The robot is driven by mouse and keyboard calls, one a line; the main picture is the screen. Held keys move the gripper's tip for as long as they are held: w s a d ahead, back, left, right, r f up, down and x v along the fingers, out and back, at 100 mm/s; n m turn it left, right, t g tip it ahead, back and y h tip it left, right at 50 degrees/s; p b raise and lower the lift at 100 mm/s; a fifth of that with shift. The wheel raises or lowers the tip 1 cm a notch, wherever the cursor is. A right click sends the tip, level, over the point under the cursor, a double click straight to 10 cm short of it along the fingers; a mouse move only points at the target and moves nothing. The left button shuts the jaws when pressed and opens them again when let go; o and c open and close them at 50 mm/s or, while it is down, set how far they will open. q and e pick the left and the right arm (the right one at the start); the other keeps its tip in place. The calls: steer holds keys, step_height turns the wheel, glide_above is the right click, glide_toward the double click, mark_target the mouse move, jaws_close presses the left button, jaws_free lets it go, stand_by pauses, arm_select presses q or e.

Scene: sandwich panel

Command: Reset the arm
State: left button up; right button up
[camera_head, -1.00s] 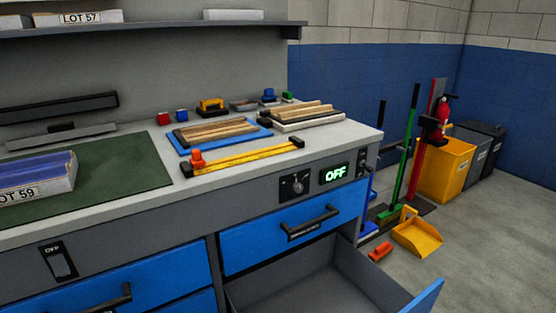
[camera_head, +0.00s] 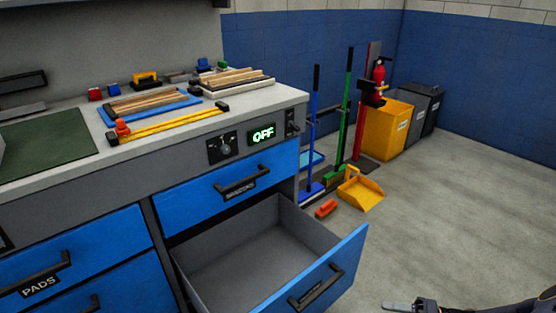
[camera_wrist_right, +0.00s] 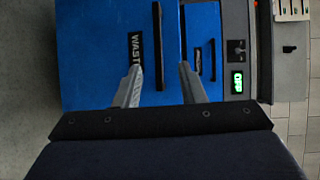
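My right gripper (camera_wrist_right: 158,82) is open and empty, its two grey fingers apart. Part of it also shows at the bottom right of the head view (camera_head: 400,306), to the right of the open drawer (camera_head: 335,277). In the wrist view the fingers point towards a blue drawer front (camera_wrist_right: 90,45) with a black handle (camera_wrist_right: 158,45) and a label that seems to begin with WAST. The gap to the handle is hard to judge. The drawer stands pulled out, and the visible part of its inside is empty. My left gripper is in neither current view.
The bench top (camera_head: 262,101) carries a yellow clamp (camera_head: 170,124) and wood strips on a blue tray (camera_head: 190,101). A panel reads OFF (camera_head: 263,134). An orange brush (camera_head: 326,208) and yellow dustpan (camera_head: 360,190) lie on the floor. Open floor (camera_head: 460,200) stretches to the right.

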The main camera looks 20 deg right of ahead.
steer(key=w+a+r+n+g+h, duration=0.2)
steer(key=a+r+n+g+h, duration=0.25)
steer(key=a+r+g, duration=0.65)
steer(key=s+a+r+n+t+h, duration=0.2)
steer(key=s+a+r+t+h, duration=0.4)
steer(key=s+a+r, duration=0.5)
step_height(320, 180, up, 29)
steer(key=w+p, duration=0.1)
steer(key=p, duration=2.7)
steer(key=shift+t+y, duration=0.35)
steer(key=shift+t, duration=0.05)
steer(key=shift+w+r+m, duration=0.1)
steer(key=shift+m, duration=0.15)
steer(key=shift+a, duration=0.1)
